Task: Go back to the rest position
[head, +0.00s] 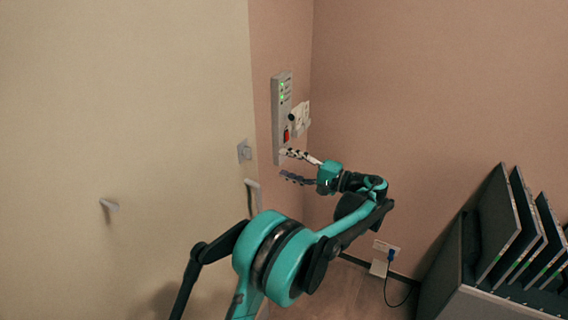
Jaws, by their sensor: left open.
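My left gripper (284,166) is in the head view, at the end of my teal and black arm. It is open, with its two fingers apart and nothing seen between them. The fingertips point left, close to the lower end of a grey wall panel (281,98). Whether they touch the panel I cannot tell. The panel has green lights, a red switch (287,134) and a white fitting (301,118) on its right side. My right gripper is not in view.
A pale door or cabinet front (130,120) with handles (109,205) fills the left. A rack (490,302) of dark upright panels (497,222) stands at the lower right. Some floor shows between.

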